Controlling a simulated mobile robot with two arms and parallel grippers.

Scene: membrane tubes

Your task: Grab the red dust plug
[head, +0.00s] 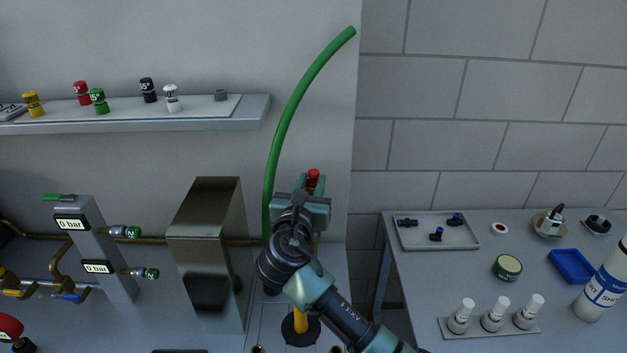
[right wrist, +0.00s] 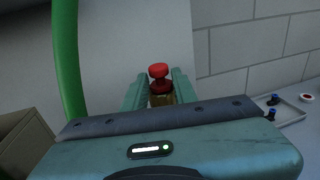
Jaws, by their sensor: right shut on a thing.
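The red dust plug (head: 313,176) shows just beyond my right gripper in the head view. My right gripper (head: 311,188) is shut on the plug, with one finger at each side. In the right wrist view the fingers (right wrist: 160,88) flank the collar and fitting; the exact contact is partly hidden by the gripper body. My left gripper is not in view.
A green tube (head: 283,120) curves upward just left of my right gripper. A metal box (head: 208,250) stands further left. A shelf (head: 250,112) holds several small coloured caps. At right, a table (head: 420,290) carries a tray (head: 470,240), bottles and small parts.

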